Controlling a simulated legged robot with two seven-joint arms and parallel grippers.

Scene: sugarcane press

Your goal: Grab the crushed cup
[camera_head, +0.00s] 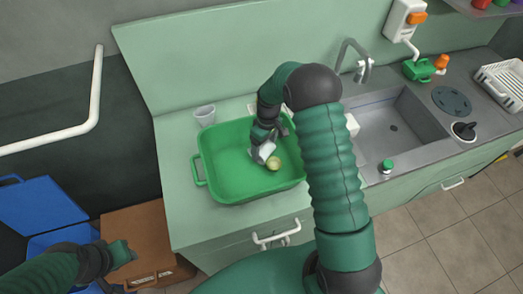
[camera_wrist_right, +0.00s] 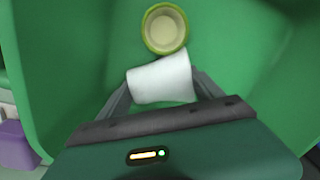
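A white cup (camera_wrist_right: 162,80), lying on its side, sits between the fingers of my right gripper (camera_wrist_right: 163,88) in the right wrist view. The fingers are at its two ends; I cannot tell whether they press on it. In the head view the white cup (camera_head: 262,152) shows at the tip of my right gripper (camera_head: 266,143), inside the green tub (camera_head: 225,172). A round yellow-green piece (camera_head: 274,163) is beside the cup; it also shows in the wrist view (camera_wrist_right: 165,29). My left gripper (camera_head: 122,254) is low at the left, away from the tub; its fingers are unclear.
Another pale cup (camera_head: 205,115) stands on the counter behind the tub. A sink (camera_head: 390,125) with a faucet (camera_head: 360,62) is to the right, with a small green-capped item (camera_head: 386,166) before it. Blue containers (camera_head: 40,208) and a brown box (camera_head: 140,235) are at the lower left.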

